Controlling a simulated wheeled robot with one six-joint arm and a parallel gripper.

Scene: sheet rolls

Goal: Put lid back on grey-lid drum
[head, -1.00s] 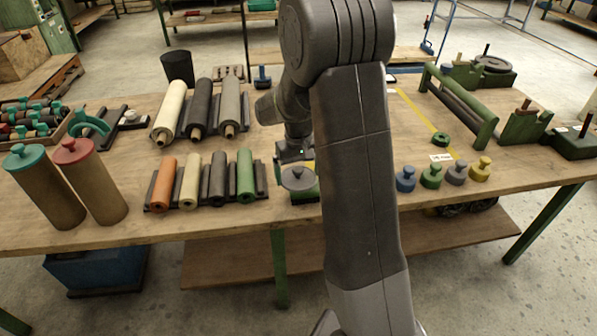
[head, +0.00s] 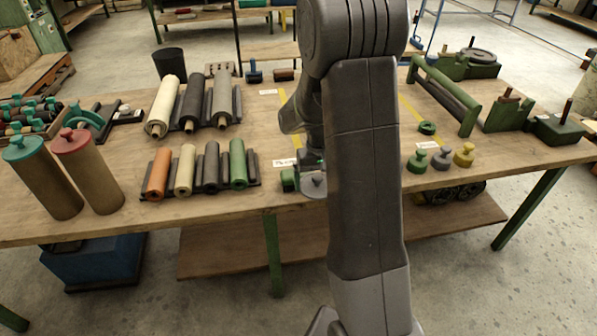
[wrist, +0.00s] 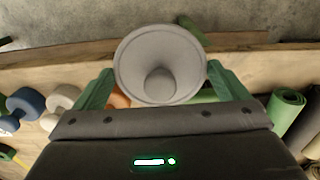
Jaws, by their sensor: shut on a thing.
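My gripper (head: 304,178) is shut on a grey round lid (head: 315,185), just right of the row of small rolls near the table's front edge. In the wrist view, the lid (wrist: 160,65) sits between the green fingers, with its round knob towards the camera. The lid appears held above the table; the exact gap is hard to judge. No open grey-lid drum shows in either view; my arm hides part of the table. Two tall brown drums stand at the left, one with a teal lid (head: 22,147) and one with a red lid (head: 72,139).
Small rolls (head: 210,168) lie on a rack left of my gripper, with larger rolls (head: 192,102) behind. Green, grey and yellow knobbed pieces (head: 441,159) stand right of my arm. A green roller frame (head: 450,95) stands at the back right.

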